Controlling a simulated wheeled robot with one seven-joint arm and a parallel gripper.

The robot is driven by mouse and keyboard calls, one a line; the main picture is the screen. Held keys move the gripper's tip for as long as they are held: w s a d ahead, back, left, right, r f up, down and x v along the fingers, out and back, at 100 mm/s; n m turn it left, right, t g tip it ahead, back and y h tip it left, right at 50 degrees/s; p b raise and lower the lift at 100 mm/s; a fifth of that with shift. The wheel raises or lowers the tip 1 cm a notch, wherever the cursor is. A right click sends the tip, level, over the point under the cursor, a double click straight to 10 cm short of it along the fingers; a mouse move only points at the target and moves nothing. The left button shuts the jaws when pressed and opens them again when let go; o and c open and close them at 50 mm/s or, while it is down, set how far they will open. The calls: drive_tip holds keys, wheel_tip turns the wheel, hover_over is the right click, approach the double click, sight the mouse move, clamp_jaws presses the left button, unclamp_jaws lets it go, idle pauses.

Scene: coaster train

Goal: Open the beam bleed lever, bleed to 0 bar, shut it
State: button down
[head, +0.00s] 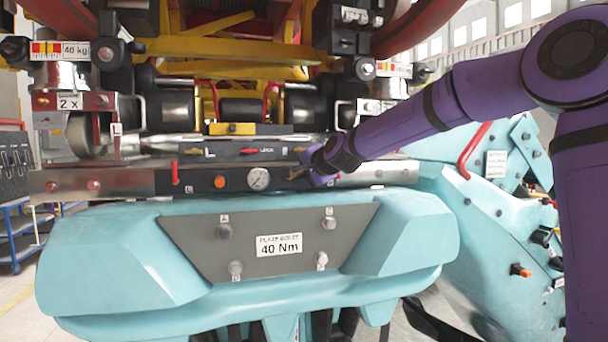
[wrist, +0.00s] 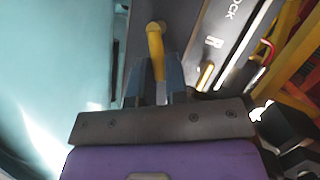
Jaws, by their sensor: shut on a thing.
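The beam's black panel (head: 200,181) carries a round white gauge (head: 258,179); its needle is too small to read. A yellow lever (head: 296,175) sits at the panel's right end, and the same yellow lever (wrist: 155,40) shows in the wrist view with its rounded end beyond my fingertips. My gripper (head: 316,175) reaches it from the right, and in the wrist view its blue-grey fingers (wrist: 155,78) are shut on the lever's shaft. Whether the lever is at its open or shut position I cannot tell.
An orange button (head: 220,181) and a red lever (head: 174,172) are left of the gauge. Above is a lock panel (head: 225,150) with small levers. The turquoise train nose (head: 130,250) fills the space below. Wheel assemblies crowd above.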

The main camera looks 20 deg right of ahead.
drive_tip(key=shift+a+r+n+g+h, duration=0.15)
drive_tip(key=shift+a+r+n+h, duration=0.2)
drive_tip(key=shift+n+h, duration=0.3)
drive_tip(key=shift+a+r+n+g+h, duration=0.2)
drive_tip(key=shift+a+n+h, duration=0.1)
drive_tip(key=shift+n+h, duration=0.35)
drive_tip(key=shift+a+r+n+h, duration=0.15)
drive_tip(key=shift+a+n+h, duration=0.15)
drive_tip(key=shift+n, duration=0.25)
drive_tip(key=shift+a+r+n+h, duration=0.1)
drive_tip(key=shift+a+n+h, duration=0.05)
drive_tip(key=shift+n+h, duration=0.35)
drive_tip(key=shift+a+n, duration=0.25)
drive_tip(key=shift+n, duration=0.3)
drive_tip(key=shift+a+r+n+h, duration=0.1)
drive_tip(key=shift+a+n+h, duration=0.2)
drive_tip(key=shift+n+h, duration=0.3)
drive_tip(key=shift+a+n+h, duration=0.25)
drive_tip(key=shift+n+h, duration=0.25)
drive_tip(key=shift+h, duration=0.1)
drive_tip(key=c, duration=1.1)
unclamp_jaws()
drive_tip(key=shift+s+r, duration=0.1)
